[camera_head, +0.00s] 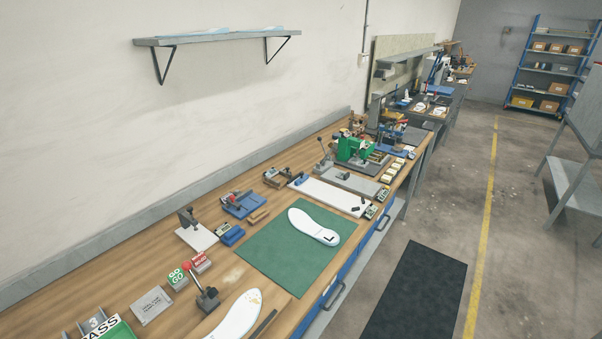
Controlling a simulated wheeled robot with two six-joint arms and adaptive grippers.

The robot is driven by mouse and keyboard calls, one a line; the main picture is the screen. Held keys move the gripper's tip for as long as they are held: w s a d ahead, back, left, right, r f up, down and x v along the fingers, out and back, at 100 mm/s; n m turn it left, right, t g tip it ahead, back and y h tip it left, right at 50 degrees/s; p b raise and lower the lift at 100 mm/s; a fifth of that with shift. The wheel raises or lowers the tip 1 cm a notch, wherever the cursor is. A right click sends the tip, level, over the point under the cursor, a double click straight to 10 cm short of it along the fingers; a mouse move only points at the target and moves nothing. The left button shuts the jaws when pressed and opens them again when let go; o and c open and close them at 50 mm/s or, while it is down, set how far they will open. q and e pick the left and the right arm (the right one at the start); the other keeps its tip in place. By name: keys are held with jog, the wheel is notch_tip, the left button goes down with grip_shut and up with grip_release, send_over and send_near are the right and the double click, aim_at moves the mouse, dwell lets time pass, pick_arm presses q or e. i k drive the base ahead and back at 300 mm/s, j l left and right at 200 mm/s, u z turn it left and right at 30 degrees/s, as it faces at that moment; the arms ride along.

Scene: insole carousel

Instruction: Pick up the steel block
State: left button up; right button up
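A flat grey metallic block with dark lettering (151,306) lies on the wooden workbench (112,262) at the lower left of the head view. It looks like the steel block, though the lettering is too small to read. It lies left of the green GO block (177,279) and apart from it. Nothing covers the grey block. Neither of my grippers shows in this view.
A green mat (290,255) with another insole (314,227) lies beyond. A wall shelf (215,38) hangs above.

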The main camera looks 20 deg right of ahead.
aim_at(344, 176)
jog(key=i+l+u, duration=0.2)
jog(key=l+u, duration=0.15)
jog(key=l, duration=0.45)
jog(key=i+l+u, duration=0.1)
jog(key=l+u, duration=0.25)
jog(key=l, duration=0.45)
jog(key=l+u, duration=0.35)
jog(key=l, duration=0.5)
